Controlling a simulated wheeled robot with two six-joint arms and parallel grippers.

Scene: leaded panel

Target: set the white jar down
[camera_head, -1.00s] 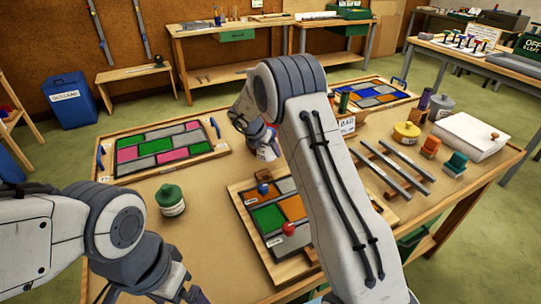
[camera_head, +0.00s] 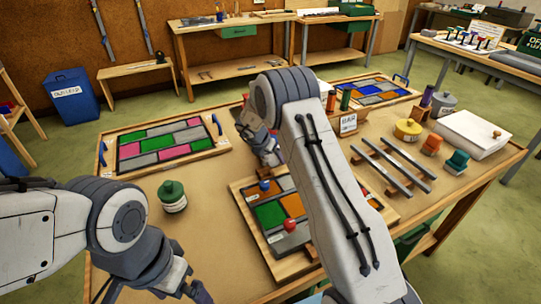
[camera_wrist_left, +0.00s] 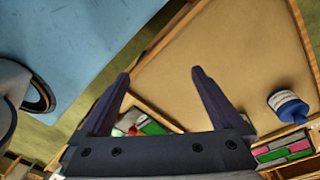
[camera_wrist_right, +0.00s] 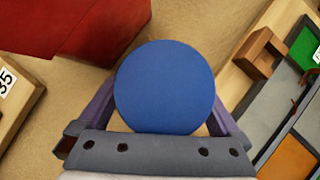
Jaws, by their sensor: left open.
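In the right wrist view a round blue lid (camera_wrist_right: 165,88), seen from above, sits between the fingers of my right gripper (camera_wrist_right: 163,100). The fingers lie against its two sides; it hides the jar body below. In the head view my right gripper (camera_head: 268,150) points down behind the orange and green leaded panel (camera_head: 262,195), with a little white of the jar at its tips. Whether the jar's base touches the table cannot be told. My left gripper (camera_wrist_left: 160,95) is open and empty above the front left of the table.
A green-topped jar (camera_head: 172,196) stands left of the orange and green panel. A pink and green panel (camera_head: 165,145) lies at the back left. A dark red object (camera_wrist_right: 95,25) is close to the blue lid. Metal bars (camera_head: 392,165) and a yellow tin (camera_head: 407,130) are at right.

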